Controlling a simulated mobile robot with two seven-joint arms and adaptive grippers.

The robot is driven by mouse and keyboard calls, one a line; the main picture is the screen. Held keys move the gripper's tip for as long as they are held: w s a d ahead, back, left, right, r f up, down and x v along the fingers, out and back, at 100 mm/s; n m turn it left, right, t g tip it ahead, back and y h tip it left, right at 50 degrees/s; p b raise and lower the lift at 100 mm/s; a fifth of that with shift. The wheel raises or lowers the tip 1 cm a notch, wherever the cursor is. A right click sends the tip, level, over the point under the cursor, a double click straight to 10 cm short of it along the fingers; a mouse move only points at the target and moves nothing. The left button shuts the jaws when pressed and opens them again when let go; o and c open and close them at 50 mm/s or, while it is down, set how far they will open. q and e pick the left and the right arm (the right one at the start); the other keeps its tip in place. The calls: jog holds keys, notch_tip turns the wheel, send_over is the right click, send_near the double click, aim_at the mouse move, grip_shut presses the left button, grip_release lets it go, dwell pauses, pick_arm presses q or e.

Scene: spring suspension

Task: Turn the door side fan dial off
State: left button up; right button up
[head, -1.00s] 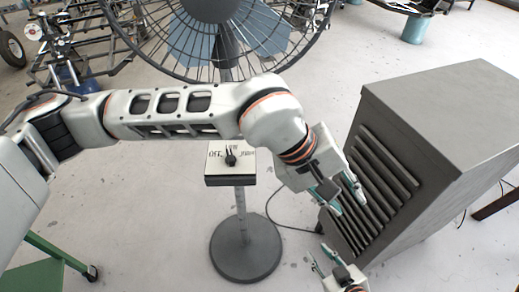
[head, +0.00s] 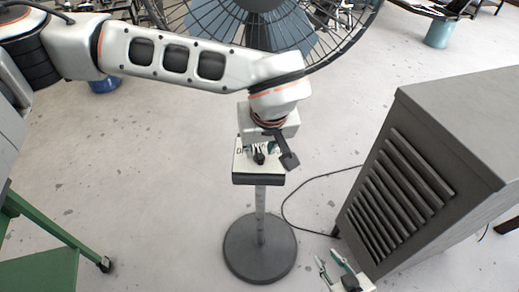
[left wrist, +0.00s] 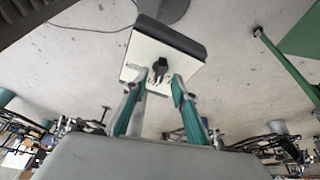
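The fan dial (head: 259,157) is a small black knob on the pale sloped face of the control box (head: 245,170) on the fan's stand. Printed labels beside it are partly covered by my left gripper (head: 268,150). That gripper is over the box. In the left wrist view, the dial (left wrist: 160,66) lies just beyond the gap between the spread teal-padded fingers (left wrist: 158,84). The fingers look apart and empty; contact with the dial cannot be told. I cannot read the dial's setting clearly. My right gripper (head: 334,270) is open and empty at the bottom.
The caged fan (head: 270,30) stands above the box on a round base (head: 259,250). A grey louvred cabinet (head: 450,140) stands at the right, with a cable on the floor near it. A green frame (head: 40,265) is at lower left.

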aim_at(259, 155)
pick_arm(q)
jog(key=shift+x, duration=1.2)
grip_shut()
